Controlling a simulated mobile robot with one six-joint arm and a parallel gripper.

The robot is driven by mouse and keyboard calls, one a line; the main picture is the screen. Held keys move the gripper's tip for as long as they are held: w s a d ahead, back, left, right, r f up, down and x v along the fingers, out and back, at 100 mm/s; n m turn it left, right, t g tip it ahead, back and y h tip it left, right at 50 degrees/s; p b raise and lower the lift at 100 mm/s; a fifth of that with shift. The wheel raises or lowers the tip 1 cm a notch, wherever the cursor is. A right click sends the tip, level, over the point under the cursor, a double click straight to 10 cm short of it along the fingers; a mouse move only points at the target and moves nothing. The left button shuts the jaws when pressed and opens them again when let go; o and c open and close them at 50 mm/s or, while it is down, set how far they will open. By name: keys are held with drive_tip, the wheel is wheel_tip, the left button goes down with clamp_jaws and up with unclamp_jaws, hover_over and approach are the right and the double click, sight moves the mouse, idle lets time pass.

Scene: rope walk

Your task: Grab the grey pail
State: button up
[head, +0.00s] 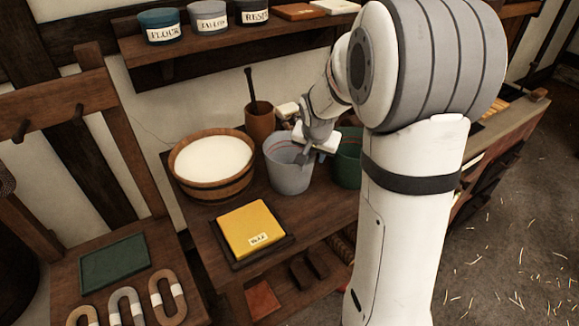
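The grey pail (288,178) stands upright on the wooden bench, between the wooden tub and a green pail (347,160). My gripper (304,152) is at the pail's mouth, pointing down, and a grey finger overlaps the opening and the right part of the rim. The gripper hides part of the rim. I cannot tell whether the fingers touch the pail or how far apart they are. My arm hides the right part of the green pail.
A wooden tub (238,187) of white contents stands left of the pail. A brown pot (259,116) with a dark handle is behind. A yellow block (249,228) lies in front on a dark board. A shelf (180,72) with labelled tins hangs above.

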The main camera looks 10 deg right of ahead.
drive_tip(key=shift+x, duration=0.8)
clamp_jaws()
idle(0.9)
